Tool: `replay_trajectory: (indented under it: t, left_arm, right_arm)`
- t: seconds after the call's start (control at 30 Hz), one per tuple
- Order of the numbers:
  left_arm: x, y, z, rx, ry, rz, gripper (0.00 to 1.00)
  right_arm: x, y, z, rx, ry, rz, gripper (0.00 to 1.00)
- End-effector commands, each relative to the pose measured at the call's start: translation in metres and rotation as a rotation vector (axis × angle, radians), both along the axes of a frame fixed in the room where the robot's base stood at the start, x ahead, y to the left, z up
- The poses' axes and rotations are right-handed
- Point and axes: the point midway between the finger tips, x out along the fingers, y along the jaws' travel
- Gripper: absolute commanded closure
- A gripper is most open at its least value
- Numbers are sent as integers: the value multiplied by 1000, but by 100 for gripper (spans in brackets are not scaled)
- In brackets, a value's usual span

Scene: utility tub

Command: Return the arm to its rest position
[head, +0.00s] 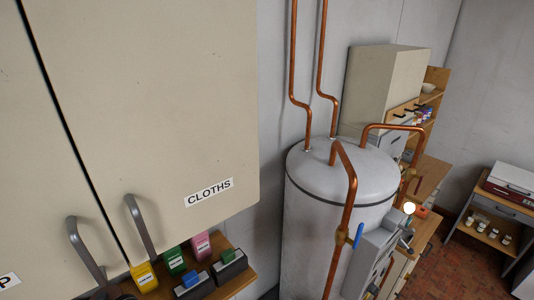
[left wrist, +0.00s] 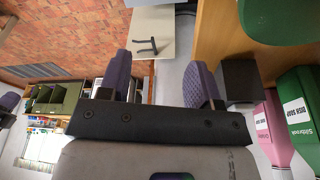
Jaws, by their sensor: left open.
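My left gripper (left wrist: 160,82) shows in the left wrist view with its two purple-padded fingers apart and nothing between them. A shelf with bottles lies right beside its right-hand finger. A purple padded piece (left wrist: 8,101) at the left edge of that view looks like part of my right gripper; its jaws cannot be made out. In the head view a dark shape at the bottom left, below the cabinet handles, may be part of my left arm; I cannot tell. No right gripper shows in the head view.
A wall cabinet (head: 150,90) labelled CLOTHS with grey handles (head: 140,228) overhangs yellow (head: 144,277), green (head: 175,261) and pink (head: 201,246) bottles. A grey water tank (head: 335,215) with copper pipes (head: 345,190) stands right of it. Open brick floor (head: 465,262) lies far right.

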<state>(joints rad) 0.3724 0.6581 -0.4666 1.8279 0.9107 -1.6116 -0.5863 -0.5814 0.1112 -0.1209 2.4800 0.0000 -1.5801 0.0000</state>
Motion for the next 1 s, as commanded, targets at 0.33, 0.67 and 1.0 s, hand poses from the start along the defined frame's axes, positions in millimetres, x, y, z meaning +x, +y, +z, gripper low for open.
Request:
replay_trajectory:
  t: [0.33, 0.67, 1.0]
  left_arm:
    - [-129, -76, -31, -71, -31, 365, 42]
    - [-224, -65, -12, -47, -51, 821, 42]
    - [-245, -56, -4, -26, -57, 930, 42]
  right_arm:
    - [0, -3, 24, -9, -1, 5, 100]
    - [0, -4, 37, -14, -1, 8, 100]
    - [0, -4, 40, -14, -1, 8, 100]
